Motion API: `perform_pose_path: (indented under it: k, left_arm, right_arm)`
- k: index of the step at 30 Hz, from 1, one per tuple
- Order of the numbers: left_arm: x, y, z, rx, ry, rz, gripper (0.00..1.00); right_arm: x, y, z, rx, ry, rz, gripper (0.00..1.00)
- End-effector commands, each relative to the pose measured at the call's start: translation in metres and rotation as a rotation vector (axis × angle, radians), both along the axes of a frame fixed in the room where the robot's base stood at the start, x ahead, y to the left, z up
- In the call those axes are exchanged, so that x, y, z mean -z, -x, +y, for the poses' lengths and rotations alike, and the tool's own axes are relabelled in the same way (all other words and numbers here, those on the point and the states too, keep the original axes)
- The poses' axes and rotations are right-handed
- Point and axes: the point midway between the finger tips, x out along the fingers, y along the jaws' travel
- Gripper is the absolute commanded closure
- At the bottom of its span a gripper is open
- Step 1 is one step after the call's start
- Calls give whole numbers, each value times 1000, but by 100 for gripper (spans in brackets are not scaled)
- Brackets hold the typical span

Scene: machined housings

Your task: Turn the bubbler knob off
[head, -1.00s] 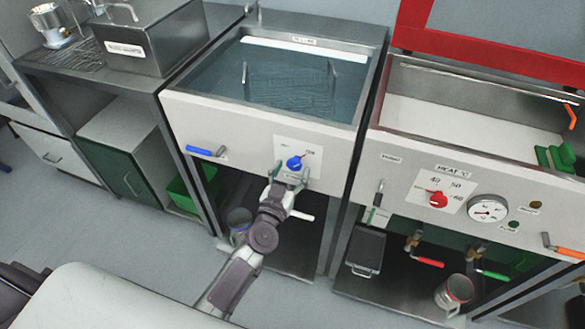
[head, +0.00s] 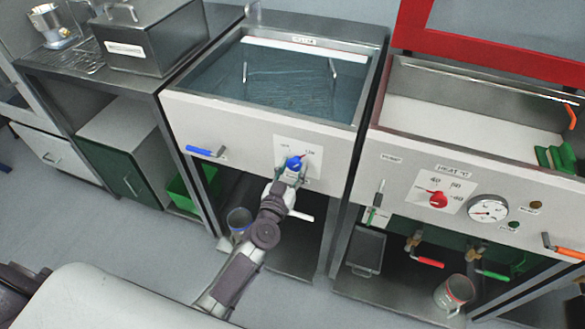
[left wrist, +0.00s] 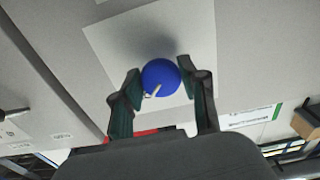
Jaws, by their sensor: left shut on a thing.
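The blue bubbler knob (head: 294,162) is on a white label plate on the front panel of the water tank (head: 235,116). My left gripper (head: 292,171) reaches up to it from below and is shut on the knob. In the left wrist view the knob (left wrist: 161,75) sits between the two green-padded fingers of the gripper (left wrist: 160,84), with a small pale pointer mark facing down and left. The plate's lettering is too small to read surely. My right gripper is not in view.
A blue-handled lever (head: 199,151) is on the same panel, left of the knob. To the right are a red heat knob (head: 438,199) and a dial gauge (head: 487,209). A bucket (head: 239,220) stands below the tank.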

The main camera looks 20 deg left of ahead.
Motion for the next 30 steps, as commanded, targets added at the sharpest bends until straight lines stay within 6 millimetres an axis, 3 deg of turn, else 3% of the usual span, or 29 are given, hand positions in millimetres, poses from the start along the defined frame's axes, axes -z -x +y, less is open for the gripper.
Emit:
perform_pose_path:
  k: [11, 30]
  left_arm:
    - [-1, 0, -1, 0, 196, 6, 92]
    - [-1, -1, -1, 0, 798, 26, 92]
  right_arm:
    - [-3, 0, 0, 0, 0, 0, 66]
    - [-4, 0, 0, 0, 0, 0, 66]
